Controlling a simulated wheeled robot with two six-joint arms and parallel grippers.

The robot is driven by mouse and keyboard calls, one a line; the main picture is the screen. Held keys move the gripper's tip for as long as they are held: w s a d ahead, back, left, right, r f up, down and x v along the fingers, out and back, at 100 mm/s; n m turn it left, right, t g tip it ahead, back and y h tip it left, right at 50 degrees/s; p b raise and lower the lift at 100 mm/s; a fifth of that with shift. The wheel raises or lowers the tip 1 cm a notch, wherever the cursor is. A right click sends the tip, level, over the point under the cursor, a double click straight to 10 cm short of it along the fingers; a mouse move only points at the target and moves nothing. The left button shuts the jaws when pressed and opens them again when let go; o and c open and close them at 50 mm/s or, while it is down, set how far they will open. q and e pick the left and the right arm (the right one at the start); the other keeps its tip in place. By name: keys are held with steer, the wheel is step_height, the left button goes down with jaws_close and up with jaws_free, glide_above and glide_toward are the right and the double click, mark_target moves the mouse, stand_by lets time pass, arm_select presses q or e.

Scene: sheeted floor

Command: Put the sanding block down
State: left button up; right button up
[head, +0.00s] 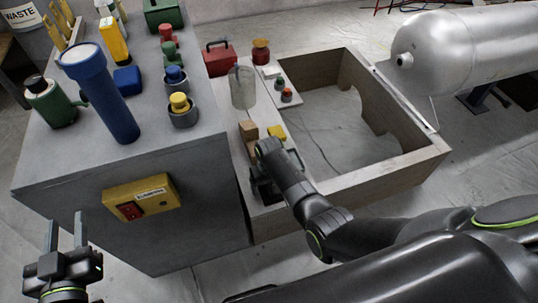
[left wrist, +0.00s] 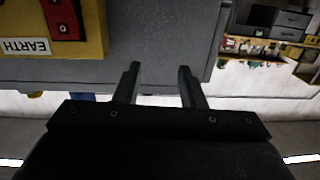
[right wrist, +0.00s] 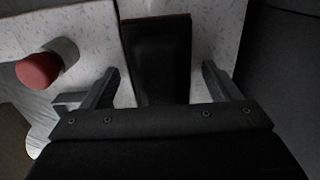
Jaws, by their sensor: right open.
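A dark block with a thin brown edge, which looks like the sanding block (right wrist: 157,60), lies on a pale speckled surface (right wrist: 95,30) in the right wrist view. My right gripper (right wrist: 163,85) is open, with one finger on each side of the block and a gap showing to each. In the head view my right gripper (head: 264,190) is low over the narrow pale ledge beside the grey cabinet; my arm largely hides the block there. My left gripper (head: 80,230) is open and empty in front of the cabinet; its spread fingers show in the left wrist view (left wrist: 157,85).
The grey cabinet (head: 75,165) carries a blue flashlight (head: 105,95), several knobs and a yellow switch box (head: 142,197). On the ledge are a brown block (head: 249,131), a yellow piece (head: 277,132) and a clear cylinder (head: 242,87). An open wooden frame (head: 400,170) stands right; a metal tank (head: 470,50) lies behind.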

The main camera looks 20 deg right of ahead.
step_height(320, 180, up, 3)
steer(key=shift+f+p, duration=0.1)
steer(key=shift+p, duration=0.85)
step_height(320, 180, up, 3)
steer(key=shift+f+p, duration=0.2)
steer(key=shift+p, duration=0.6)
arm_select(q)
steer(key=s+d+f+g+h+p, duration=0.1)
steer(key=s+f+g+p, duration=0.1)
steer(key=s+f+g, duration=0.5)
steer(key=s+f+g+h+p, duration=0.1)
steer(key=s+f+g+p, duration=0.2)
steer(key=s+f+g, duration=0.5)
step_height(320, 180, down, 6)
steer(key=shift+s+d+f+n+g, duration=0.15)
steer(key=shift+s+d+n+g, duration=0.2)
steer(key=shift+s, duration=0.2)
arm_select(e)
step_height(320, 180, up, 12)
steer(key=s+d+f+m+t, duration=0.1)
steer(key=s+d+f, duration=0.3)
steer(key=s, duration=0.4)
steer(key=s+d+f, duration=0.3)
steer(key=s+f, duration=0.1)
steer(key=s, duration=0.5)
steer(key=s+d+r+m+t, duration=0.1)
steer(key=s+d, duration=0.3)
steer(key=s, duration=1.1)
steer(key=shift+r, duration=0.35)
